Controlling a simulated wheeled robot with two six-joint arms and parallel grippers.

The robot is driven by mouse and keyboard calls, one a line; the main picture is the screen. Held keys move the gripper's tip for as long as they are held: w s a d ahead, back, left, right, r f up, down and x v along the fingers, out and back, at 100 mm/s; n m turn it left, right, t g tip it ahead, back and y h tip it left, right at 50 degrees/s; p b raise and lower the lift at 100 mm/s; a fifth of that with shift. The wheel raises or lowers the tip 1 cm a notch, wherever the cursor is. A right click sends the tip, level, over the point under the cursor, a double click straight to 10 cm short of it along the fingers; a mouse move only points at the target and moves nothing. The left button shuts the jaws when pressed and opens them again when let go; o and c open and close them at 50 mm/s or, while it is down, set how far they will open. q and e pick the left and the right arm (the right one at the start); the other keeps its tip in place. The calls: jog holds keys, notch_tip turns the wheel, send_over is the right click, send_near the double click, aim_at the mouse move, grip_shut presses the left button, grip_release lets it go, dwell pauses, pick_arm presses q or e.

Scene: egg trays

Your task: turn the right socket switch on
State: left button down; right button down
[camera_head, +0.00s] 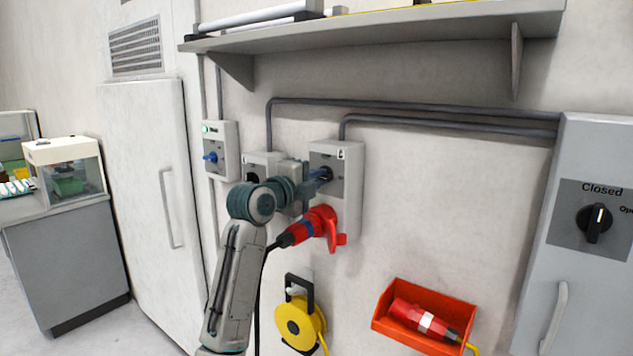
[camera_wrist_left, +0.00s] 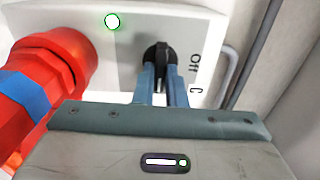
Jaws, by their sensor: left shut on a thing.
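The right socket box (camera_head: 346,205) is grey and mounted on the wall. Its black rotary switch (camera_wrist_left: 158,52) shows in the left wrist view beside an "Off" label, with part of another label to the right. My left gripper (camera_head: 322,175) is at this switch, its two blue fingers (camera_wrist_left: 161,88) shut on the knob from both sides. In the head view the gripper partly hides the knob. A round lamp (camera_wrist_left: 112,21) on the box looks bright with a green edge. A red plug (camera_head: 320,226) sits in the socket below; it also shows in the left wrist view (camera_wrist_left: 45,75). My right gripper is not in view.
Another socket box (camera_head: 252,160) is just left, partly behind my arm. A box with a blue knob (camera_head: 210,157) hangs further left. A shelf (camera_head: 400,30) is above. A yellow cable reel (camera_head: 295,322), an orange bin (camera_head: 402,341) and a grey cabinet (camera_head: 575,160) are nearby.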

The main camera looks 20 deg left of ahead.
pick_arm(q)
jog(key=shift+f, duration=0.25)
jog(key=c, duration=1.5)
grip_release()
jog(key=shift+c, duration=0.2)
jog(key=shift+o, duration=0.3)
jog(key=shift+s+r, duration=0.1)
jog(key=shift+r, duration=0.05)
jog(key=shift+s+a, duration=0.15)
jog(key=shift+s, duration=0.25)
jog(key=b+v, duration=0.3)
jog(key=v, duration=0.6)
jog(key=shift+s+a, duration=0.1)
jog(key=shift+s, duration=0.35)
